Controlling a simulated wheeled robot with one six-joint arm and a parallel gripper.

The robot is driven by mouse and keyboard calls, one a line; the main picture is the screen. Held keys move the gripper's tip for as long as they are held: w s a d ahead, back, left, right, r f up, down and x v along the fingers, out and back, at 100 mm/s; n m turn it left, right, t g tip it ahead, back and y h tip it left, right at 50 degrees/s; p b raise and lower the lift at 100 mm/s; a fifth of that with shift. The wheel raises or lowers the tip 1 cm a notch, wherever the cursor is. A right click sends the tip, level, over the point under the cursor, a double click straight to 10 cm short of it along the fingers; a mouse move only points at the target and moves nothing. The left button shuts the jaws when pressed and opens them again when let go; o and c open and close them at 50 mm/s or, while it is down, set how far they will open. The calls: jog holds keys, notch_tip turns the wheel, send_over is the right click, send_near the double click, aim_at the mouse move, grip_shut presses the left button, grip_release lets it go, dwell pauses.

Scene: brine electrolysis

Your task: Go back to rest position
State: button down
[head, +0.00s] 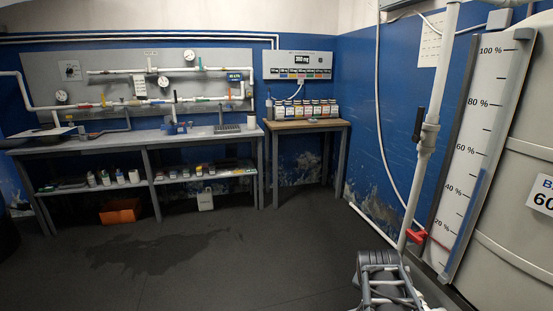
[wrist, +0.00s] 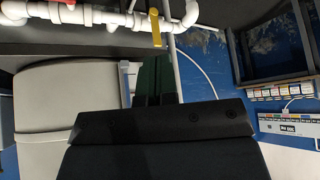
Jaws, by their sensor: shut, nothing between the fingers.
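My gripper (wrist: 154,62) shows in the wrist view, with its dark fingers together and nothing between them. Its wide black body fills the lower middle of that view. The fingers point toward white pipework (wrist: 110,16) with a yellow handle (wrist: 155,28), and they look apart from it. In the head view my grey arm (head: 384,275) is at the bottom right, in front of the white standing pipe; I cannot make out the fingers there.
A standing pipe (head: 427,150) with a red handle (head: 416,236), a level gauge (head: 480,150) and a large tank (head: 520,190) are close on the right. A long workbench (head: 110,143) and a small table (head: 300,125) with bottles stand at the back. The middle floor is clear, with a dark wet-looking patch.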

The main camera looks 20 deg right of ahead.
jog(key=w+a+r+n+y+p, duration=0.2)
jog(key=a+r+n+p, duration=0.4)
jog(key=a, duration=0.5)
jog(key=w+a+r+n+y+p, duration=0.2)
jog(key=a+r+n+p, duration=0.4)
jog(key=a+r+p, duration=0.5)
notch_tip(320, 180, up, 2)
jog(key=shift+w+a+r+n+y, duration=0.1)
jog(key=shift+w+a+n+y, duration=0.3)
jog(key=shift+a+y, duration=0.45)
jog(key=shift+d, duration=0.15)
